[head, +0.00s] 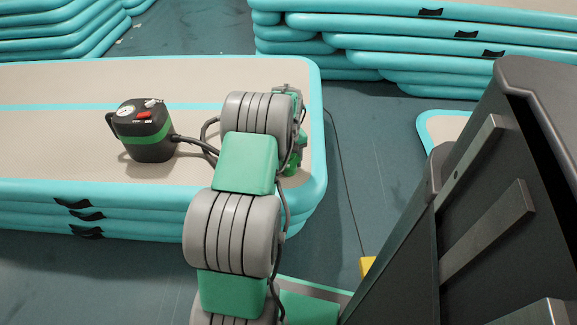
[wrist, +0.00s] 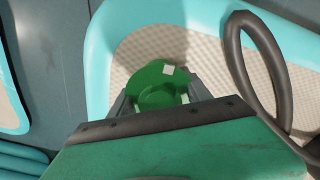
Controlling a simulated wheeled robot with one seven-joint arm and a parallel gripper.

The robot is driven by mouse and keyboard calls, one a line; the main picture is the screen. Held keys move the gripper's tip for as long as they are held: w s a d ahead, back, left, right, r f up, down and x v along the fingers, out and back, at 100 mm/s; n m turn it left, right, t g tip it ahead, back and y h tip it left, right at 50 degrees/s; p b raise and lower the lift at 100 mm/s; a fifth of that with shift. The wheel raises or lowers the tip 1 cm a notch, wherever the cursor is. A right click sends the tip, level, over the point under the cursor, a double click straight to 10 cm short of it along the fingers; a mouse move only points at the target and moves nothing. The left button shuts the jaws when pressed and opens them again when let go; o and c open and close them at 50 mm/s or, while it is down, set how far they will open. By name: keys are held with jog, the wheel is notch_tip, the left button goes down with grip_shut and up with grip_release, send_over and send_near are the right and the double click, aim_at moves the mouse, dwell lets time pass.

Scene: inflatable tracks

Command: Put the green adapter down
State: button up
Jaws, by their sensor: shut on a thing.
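The green adapter (wrist: 155,82) is a round green piece with a small pale patch. In the wrist view it sits between the fingers of my gripper (wrist: 158,100), which is shut on it. The beige top of the inflatable track (wrist: 205,50) with its turquoise rim lies behind it. I cannot tell whether the adapter touches the surface. In the head view my arm hides most of the gripper, which is over the right end of the stacked track (head: 60,150). A bit of green shows beside the arm there, and I cannot tell whether it is the adapter.
A black and green pump (head: 146,132) with a gauge stands on the track left of my arm. Its dark hose runs toward my arm and a hose loop (wrist: 245,60) shows in the wrist view. More stacked tracks (head: 420,40) lie behind. A yellow object (head: 367,266) is on the floor.

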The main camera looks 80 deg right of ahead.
jog(key=shift+f, duration=0.15)
jog(key=o, duration=1.4)
jog(key=shift+c, duration=0.2)
